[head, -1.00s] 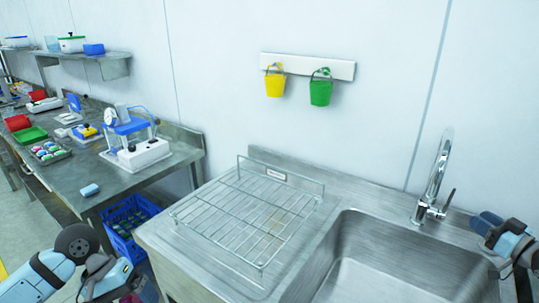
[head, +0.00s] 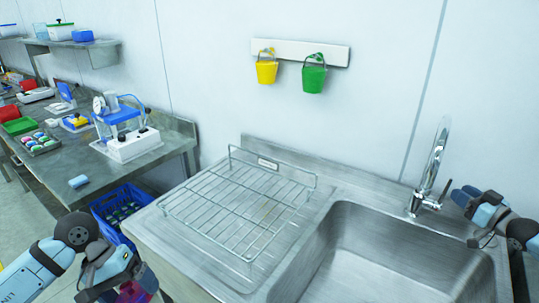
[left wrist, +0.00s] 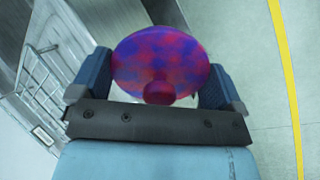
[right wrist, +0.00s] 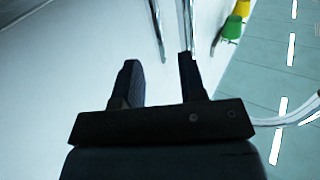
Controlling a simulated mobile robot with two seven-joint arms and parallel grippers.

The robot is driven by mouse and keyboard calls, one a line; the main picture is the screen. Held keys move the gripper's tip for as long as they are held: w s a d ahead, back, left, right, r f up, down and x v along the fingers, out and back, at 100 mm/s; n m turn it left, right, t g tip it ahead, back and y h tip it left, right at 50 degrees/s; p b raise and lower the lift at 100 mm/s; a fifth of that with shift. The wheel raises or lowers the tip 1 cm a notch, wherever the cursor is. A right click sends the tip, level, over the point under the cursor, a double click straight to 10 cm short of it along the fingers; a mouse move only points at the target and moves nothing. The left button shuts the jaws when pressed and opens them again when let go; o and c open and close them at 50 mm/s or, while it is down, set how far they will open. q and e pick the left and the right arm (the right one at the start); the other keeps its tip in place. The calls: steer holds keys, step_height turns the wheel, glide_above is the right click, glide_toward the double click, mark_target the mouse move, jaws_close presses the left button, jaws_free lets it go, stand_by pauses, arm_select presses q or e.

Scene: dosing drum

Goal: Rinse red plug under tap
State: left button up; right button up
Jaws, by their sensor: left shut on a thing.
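The red plug (left wrist: 160,62) is a round disc with blue and purple patches over its red face and a small knob. My left gripper (left wrist: 155,82) is shut on it. In the head view the plug (head: 135,291) shows partly at the bottom left, in front of the counter. The chrome tap (head: 432,170) stands at the back of the sink, its lever on the right side. My right gripper (head: 470,217) is open and empty, just right of the tap lever. In the right wrist view chrome tap parts (right wrist: 188,22) show beyond its fingers.
The sink basin (head: 390,255) looks empty. A wire rack (head: 235,210) lies on the drainboard to its left. Yellow (head: 266,72) and green (head: 314,78) buckets hang on the wall. A blue crate (head: 112,215) and a cluttered bench (head: 150,163) are further left.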

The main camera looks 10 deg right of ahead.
steer(key=shift+x, duration=3.45)
jaws_close()
